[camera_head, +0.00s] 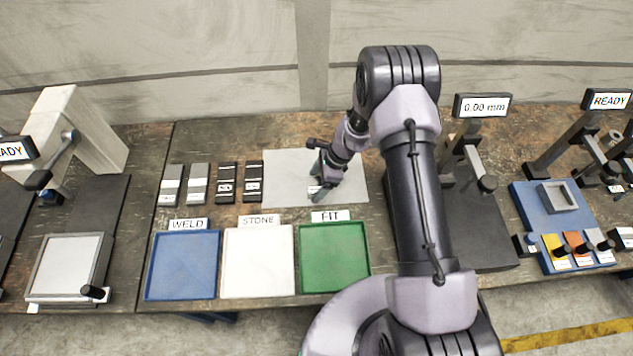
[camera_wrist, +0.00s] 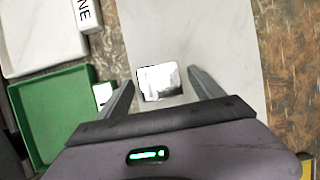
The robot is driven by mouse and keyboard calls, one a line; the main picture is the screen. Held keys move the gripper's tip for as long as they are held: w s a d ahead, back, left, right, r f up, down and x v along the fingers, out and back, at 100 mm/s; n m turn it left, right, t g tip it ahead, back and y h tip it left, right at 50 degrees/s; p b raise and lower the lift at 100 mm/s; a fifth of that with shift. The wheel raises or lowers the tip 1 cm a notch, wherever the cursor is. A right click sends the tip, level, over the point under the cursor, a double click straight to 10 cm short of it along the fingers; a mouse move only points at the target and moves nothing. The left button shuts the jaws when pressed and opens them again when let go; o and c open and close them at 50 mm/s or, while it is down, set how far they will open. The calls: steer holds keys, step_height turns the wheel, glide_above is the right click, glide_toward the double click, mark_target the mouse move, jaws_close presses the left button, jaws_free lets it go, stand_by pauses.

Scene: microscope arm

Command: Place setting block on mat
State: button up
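The mat (camera_head: 285,165) is a light grey sheet lying on the bench, and it also fills the middle of the wrist view (camera_wrist: 215,40). A small shiny silver block, seemingly the setting block (camera_wrist: 160,82), appears over the mat between my fingers in the wrist view. My gripper (camera_head: 318,188) is low over the middle of the mat. In the wrist view its two fingers (camera_wrist: 160,85) stand apart, with a narrow gap on each side of the block. In the head view the gripper mostly hides the block.
Blue WELD (camera_head: 184,265), white STONE (camera_head: 258,263) and green FIT (camera_head: 334,258) trays line the front. Several grey and black blocks (camera_head: 210,184) stand left of the mat. A dark instrument with a 0.00 display (camera_head: 483,106) stands right, behind my arm.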

steer(key=d+r+n+t+p, duration=0.1)
steer(key=d+r, duration=0.1)
steer(key=r, duration=0.9)
steer(key=d+r+n+p, duration=0.1)
steer(key=d+r+n, duration=0.15)
steer(key=r, duration=0.85)
steer(key=s+r+n+t+h, duration=0.1)
steer(key=s+r+n, duration=0.1)
steer(key=s+r, duration=0.35)
steer(key=s+r+n+t, duration=0.1)
steer(key=s+r, duration=0.1)
steer(key=r, duration=0.6)
steer(key=s+d+r+n+t, duration=0.1)
steer(key=s+r+n, duration=0.2)
steer(key=s, duration=0.5)
steer(key=s+d+r+n+t+h, duration=0.1)
steer(key=s+r+n, duration=0.3)
steer(key=s, duration=0.5)
step_height(320, 180, up, 2)
steer(key=shift+s+r+t+h, duration=0.1)
steer(key=shift+s+t+h, duration=0.05)
steer(key=shift+t+h, duration=0.2)
